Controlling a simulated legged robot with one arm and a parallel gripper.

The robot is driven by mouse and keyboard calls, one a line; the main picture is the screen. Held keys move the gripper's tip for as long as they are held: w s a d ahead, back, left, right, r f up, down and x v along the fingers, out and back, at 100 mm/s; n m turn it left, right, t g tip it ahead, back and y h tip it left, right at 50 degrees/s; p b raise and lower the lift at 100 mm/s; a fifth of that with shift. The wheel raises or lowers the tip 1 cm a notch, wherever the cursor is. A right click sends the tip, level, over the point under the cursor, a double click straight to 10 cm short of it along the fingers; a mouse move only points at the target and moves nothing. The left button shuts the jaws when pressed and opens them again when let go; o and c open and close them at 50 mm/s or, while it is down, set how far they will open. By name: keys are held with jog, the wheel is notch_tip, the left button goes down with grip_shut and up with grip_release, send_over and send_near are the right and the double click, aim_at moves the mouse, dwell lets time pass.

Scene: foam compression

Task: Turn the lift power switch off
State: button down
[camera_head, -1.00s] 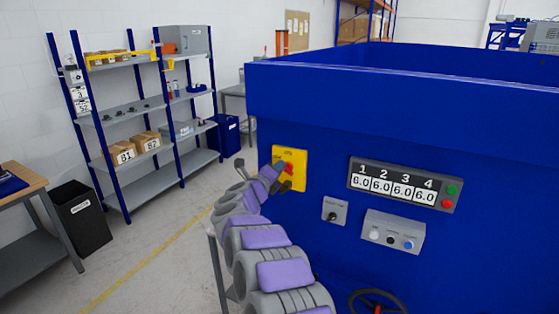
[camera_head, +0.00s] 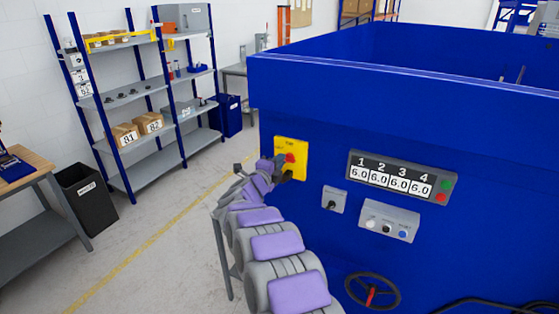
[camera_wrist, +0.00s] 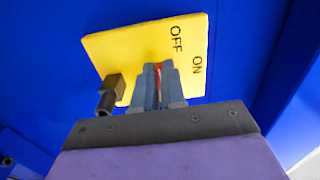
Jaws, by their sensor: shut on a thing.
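The lift power switch is a red handle (camera_head: 290,158) on a yellow plate (camera_head: 292,148) on the blue machine's front. In the wrist view the yellow plate (camera_wrist: 120,50) carries the words OFF and ON. My gripper (camera_head: 283,170) is at the plate, at the end of my grey and purple arm. In the wrist view my gripper (camera_wrist: 159,72) is shut on the red handle (camera_wrist: 158,70), which shows as a thin strip between the two fingers. The fingers hide most of the handle, so its exact setting cannot be told.
The blue machine (camera_head: 400,100) fills the right side. Right of the plate are a small grey switch box (camera_head: 334,199), a number display (camera_head: 402,178), a button box (camera_head: 389,220) and a handwheel (camera_head: 372,291). Shelves (camera_head: 150,90) stand at left. The floor between is clear.

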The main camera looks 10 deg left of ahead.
jog(key=shift+a+f, duration=0.15)
jog(key=shift+f, duration=0.05)
jog(key=c, duration=1.6)
grip_release()
jog(key=o, duration=0.4)
jog(key=shift+a, duration=0.3)
jog(key=shift+d, duration=0.1)
jog(key=shift+s, duration=0.1)
jog(key=b+v, duration=0.2)
jog(key=v, duration=1.5)
jog(key=shift+a, duration=0.25)
